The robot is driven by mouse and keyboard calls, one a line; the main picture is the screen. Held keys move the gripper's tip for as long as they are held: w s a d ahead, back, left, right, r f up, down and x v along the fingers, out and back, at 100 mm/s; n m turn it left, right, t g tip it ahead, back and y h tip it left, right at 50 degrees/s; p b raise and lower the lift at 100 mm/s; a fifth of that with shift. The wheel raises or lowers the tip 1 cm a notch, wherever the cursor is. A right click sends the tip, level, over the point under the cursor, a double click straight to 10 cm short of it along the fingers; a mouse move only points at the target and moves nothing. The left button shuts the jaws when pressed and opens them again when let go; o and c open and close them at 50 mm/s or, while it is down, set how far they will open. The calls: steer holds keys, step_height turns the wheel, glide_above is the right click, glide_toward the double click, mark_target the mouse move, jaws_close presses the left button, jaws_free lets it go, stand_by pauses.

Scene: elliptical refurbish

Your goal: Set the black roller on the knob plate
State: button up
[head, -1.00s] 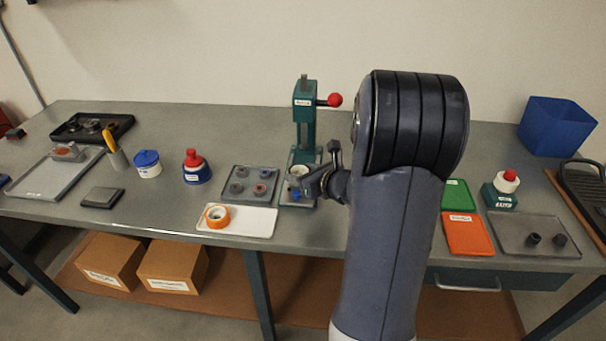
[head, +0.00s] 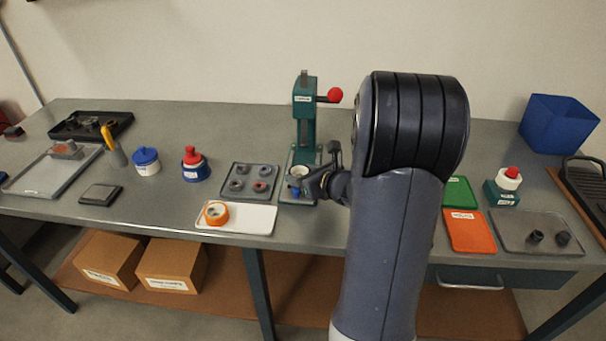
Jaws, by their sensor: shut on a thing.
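My gripper (head: 301,186) is at the front foot of the green press (head: 304,120), low over its base. It is shut on a small blue piece (head: 295,193), most of which the fingers hide. Two small dark rollers (head: 536,237) stand on the grey tray (head: 510,244) at the right. A grey plate (head: 263,169) left of the press bears several small round pieces, one with a reddish centre and one bluish. I cannot tell for sure which thing is the knob plate, as the labels are too small to read.
A white tray (head: 255,219) with an orange ring (head: 216,213) lies in front of the grey plate. The press lever has a red ball (head: 335,95). Green (head: 460,192) and orange (head: 468,231) plates lie right of my arm. My arm hides the bench's middle.

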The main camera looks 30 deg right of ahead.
steer(key=shift+f, duration=0.2)
steer(key=shift+r, duration=0.25)
steer(key=shift+r+p, duration=0.45)
steer(key=shift+r, duration=0.2)
steer(key=shift+f+b, duration=0.9)
steer(key=shift+b, duration=0.2)
stand_by(0.7)
steer(key=o, duration=0.7)
steer(key=p+v, duration=0.4)
steer(key=v, duration=0.7)
steer(key=shift+r, duration=0.1)
stand_by(0.4)
